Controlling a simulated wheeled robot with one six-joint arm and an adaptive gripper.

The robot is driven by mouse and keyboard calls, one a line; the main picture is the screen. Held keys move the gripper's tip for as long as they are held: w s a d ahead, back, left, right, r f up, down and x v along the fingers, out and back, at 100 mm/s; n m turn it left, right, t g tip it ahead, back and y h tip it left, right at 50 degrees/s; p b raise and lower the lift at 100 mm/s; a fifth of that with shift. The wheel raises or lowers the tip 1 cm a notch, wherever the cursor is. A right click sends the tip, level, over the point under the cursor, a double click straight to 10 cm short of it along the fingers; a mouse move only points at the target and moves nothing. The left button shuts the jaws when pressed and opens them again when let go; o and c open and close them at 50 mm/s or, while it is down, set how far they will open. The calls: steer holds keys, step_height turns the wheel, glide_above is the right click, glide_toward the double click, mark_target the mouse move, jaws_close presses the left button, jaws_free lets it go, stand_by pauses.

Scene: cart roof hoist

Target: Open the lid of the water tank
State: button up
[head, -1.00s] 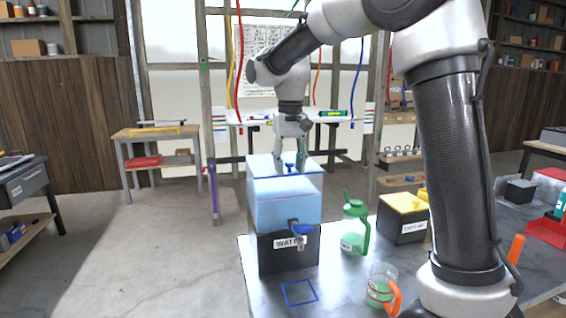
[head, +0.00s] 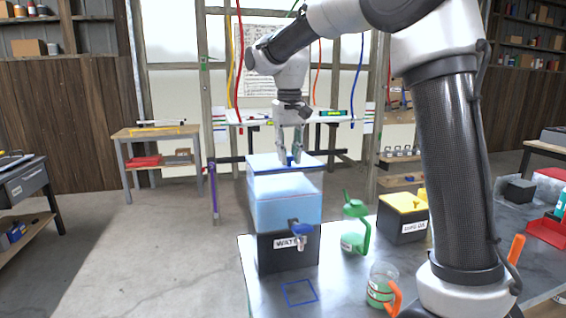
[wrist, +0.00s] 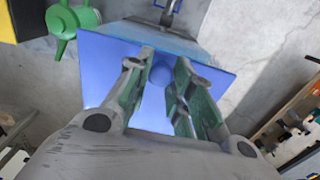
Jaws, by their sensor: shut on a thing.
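The water tank (head: 285,212) stands on the workbench, a pale blue clear box on a black base with a "WATER" label and a blue-handled tap at the front. Its lid (head: 262,163) is at the top; in the wrist view the lid (wrist: 110,75) is a flat blue square. My gripper (head: 290,160) points down over the lid. In the wrist view my gripper (wrist: 165,65) has its fingers on both sides of the round blue knob (wrist: 160,76) and is shut on it. I cannot tell whether the lid is clear of the rim.
A clear cup with an orange handle (head: 380,285) is at the front. A blue square outline (head: 299,292) marks bare bench before the tank. Floor to the left is open.

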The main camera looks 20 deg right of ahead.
steer(key=shift+w+r, duration=0.25)
steer(key=shift+r, duration=0.4)
steer(key=shift+w+r, duration=0.35)
steer(key=shift+r, duration=0.35)
steer(key=shift+w+r, duration=0.35)
steer(key=shift+r, duration=0.3)
steer(key=shift+w+r, duration=0.35)
steer(key=shift+r, duration=0.35)
steer(key=shift+w+r, duration=0.1)
steer(key=shift+w+r, duration=1.35)
steer(key=shift+r, duration=0.2)
steer(key=shift+w+r, duration=0.1)
